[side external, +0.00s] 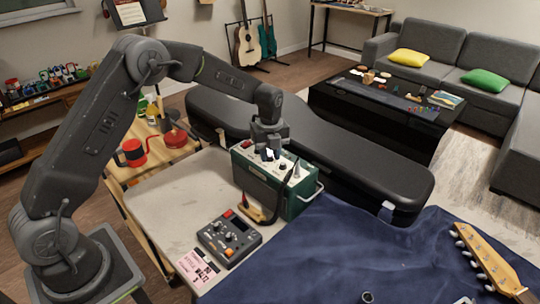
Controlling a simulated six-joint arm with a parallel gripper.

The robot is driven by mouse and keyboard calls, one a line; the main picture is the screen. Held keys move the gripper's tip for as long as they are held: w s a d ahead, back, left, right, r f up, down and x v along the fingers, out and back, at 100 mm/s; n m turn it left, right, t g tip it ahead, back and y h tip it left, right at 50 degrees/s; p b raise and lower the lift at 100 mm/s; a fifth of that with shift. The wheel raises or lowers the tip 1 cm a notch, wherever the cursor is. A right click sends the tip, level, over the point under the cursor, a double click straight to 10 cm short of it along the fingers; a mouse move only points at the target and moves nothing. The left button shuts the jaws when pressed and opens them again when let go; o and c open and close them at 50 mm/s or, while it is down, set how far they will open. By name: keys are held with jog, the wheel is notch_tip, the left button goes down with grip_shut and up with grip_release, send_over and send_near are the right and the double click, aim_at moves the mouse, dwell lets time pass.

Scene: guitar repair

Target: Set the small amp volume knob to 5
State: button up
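The small amp (258,178) is a dark green box with a grey-white top panel, standing on the pale worktop. Several small knobs and a black pointed piece (288,172) show on its top panel. My gripper (270,153) points down over the back left part of the amp's top, at or just above a knob there. The fingertips partly hide that knob, and I cannot tell whether they touch it. The knob markings and setting are too small to read.
A grey pedal box (229,238) and pink card (197,267) lie in front of the amp. A dark blue cloth (350,255) with a guitar headstock (487,258) is at right. A long black case (350,155) lies behind. The worktop's left part (165,200) is clear.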

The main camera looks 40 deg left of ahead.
jog(key=n, duration=0.3)
jog(key=shift+n, duration=0.4)
jog(key=n, duration=0.4)
jog(key=shift+n, duration=0.4)
